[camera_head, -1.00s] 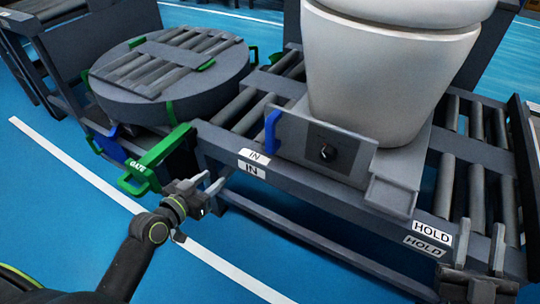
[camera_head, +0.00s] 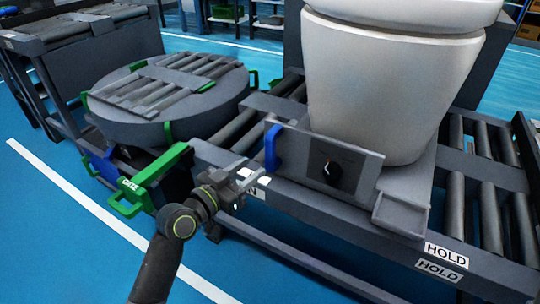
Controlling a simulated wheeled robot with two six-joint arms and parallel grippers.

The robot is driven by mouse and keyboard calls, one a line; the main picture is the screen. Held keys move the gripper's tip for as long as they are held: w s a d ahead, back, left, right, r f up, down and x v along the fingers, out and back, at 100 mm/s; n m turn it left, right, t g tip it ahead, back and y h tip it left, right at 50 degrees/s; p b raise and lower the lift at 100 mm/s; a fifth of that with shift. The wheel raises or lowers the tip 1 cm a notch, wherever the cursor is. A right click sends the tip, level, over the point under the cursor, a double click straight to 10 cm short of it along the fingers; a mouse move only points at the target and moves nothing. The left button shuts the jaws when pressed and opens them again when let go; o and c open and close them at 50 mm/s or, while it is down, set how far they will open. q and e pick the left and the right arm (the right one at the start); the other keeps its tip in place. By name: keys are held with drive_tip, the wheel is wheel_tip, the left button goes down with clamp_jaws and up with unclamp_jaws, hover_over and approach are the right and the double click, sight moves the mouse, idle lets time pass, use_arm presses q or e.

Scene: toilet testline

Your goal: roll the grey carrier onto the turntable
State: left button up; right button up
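The grey carrier (camera_head: 407,207) sits on the roller conveyor and bears a white toilet bowl (camera_head: 385,85). Its front panel (camera_head: 340,165) has a black knob and a blue handle (camera_head: 272,147) at its left end. The round grey turntable (camera_head: 150,122) with rollers on top stands to the left of the conveyor. A green GATE handle (camera_head: 150,180) is at the conveyor's left end, by the turntable. My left gripper (camera_head: 256,180) is in front of the IN label, just below and left of the blue handle; its finger gap is too small to judge. My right gripper is out of view.
Bare rollers (camera_head: 482,195) lie right of the carrier, above the HOLD labels (camera_head: 446,254). Another roller bench (camera_head: 75,35) stands behind the turntable at the left. The blue floor in front is open, with a white line.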

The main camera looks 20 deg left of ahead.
sight(267, 156)
use_arm(q)
drive_tip(key=b+x, duration=0.1)
drive_tip(key=x, duration=0.7)
drive_tip(key=shift+d, duration=0.1)
clamp_jaws()
